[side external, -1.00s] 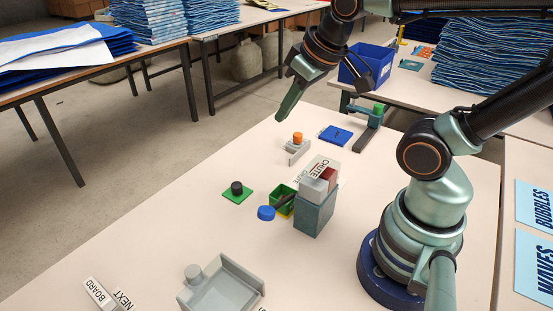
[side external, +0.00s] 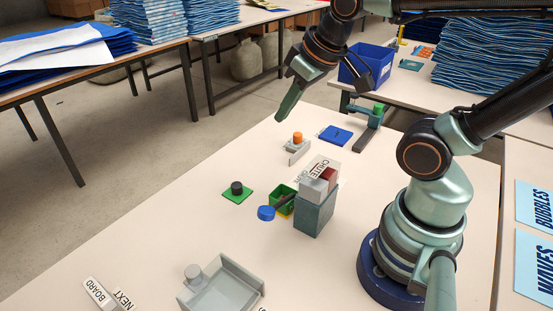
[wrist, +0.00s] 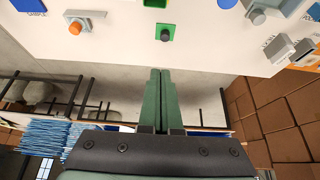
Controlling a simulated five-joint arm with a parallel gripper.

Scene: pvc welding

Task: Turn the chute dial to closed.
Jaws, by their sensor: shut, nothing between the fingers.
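A block labelled CHUTE (side external: 316,175), with grey and red parts, stands on a grey-green box (side external: 314,216) in the middle of the table. I cannot tell for sure which part is the chute dial, and no pointer or setting is readable. My gripper (side external: 279,119) is shut and empty, hanging above the table's far left edge, well apart from the chute block. In the wrist view its fingers (wrist: 160,72) lie together, pointing at the table edge. The chute block is not clearly seen in the wrist view.
A black knob on a green plate (side external: 238,197), a green bin (side external: 282,207) and a blue disc (side external: 266,213) stand near the chute block. An orange knob on a grey bracket (side external: 297,138) is behind. A grey tray (side external: 250,276) is in front.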

